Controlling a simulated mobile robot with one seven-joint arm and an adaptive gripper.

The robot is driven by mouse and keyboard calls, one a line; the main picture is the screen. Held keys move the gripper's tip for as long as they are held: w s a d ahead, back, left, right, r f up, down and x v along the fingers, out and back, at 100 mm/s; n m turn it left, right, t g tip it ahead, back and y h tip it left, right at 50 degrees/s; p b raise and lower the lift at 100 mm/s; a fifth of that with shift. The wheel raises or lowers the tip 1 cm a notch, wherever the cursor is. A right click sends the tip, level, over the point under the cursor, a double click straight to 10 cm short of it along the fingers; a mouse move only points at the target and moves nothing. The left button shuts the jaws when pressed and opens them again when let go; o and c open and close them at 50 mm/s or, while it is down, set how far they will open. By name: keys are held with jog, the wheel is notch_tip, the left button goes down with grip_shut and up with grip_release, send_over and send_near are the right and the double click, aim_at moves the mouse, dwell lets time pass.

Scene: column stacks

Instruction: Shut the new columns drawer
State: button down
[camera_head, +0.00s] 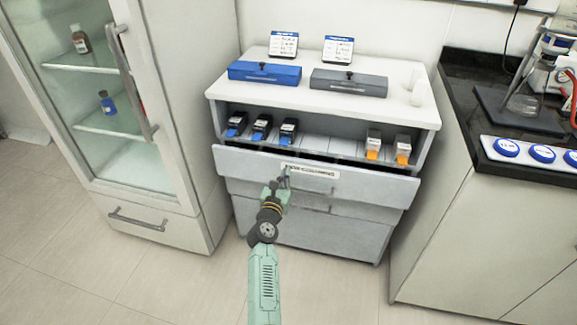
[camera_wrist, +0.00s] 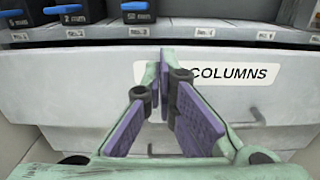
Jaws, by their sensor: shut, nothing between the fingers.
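The new columns drawer (camera_head: 345,178) is the top drawer of the white cabinet. It stands out from the cabinet body, with a dark gap behind its front. Its white label (camera_head: 309,172) also shows in the wrist view (camera_wrist: 238,74), where only "COLUMNS" can be read and my fingers cover the left part. My gripper (camera_head: 279,186) is in front of the drawer face, left of its middle and close to the label. In the wrist view my gripper (camera_wrist: 163,72) is shut with nothing between its fingers. I cannot tell whether the fingertips touch the drawer.
Above the drawer, a shelf holds several blue-black boxes (camera_head: 261,127) and two orange-tipped ones (camera_head: 403,149). A blue case (camera_head: 265,73) and a grey case (camera_head: 349,82) lie on top. A glass-door fridge (camera_head: 110,110) stands left; a black-topped bench (camera_head: 460,110) stands right.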

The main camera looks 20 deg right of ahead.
aim_at(291, 161)
jog(key=shift+x, duration=2.15)
jog(key=shift+b+x, duration=0.35)
jog(key=shift+x, duration=1.05)
jog(key=shift+s, duration=0.1)
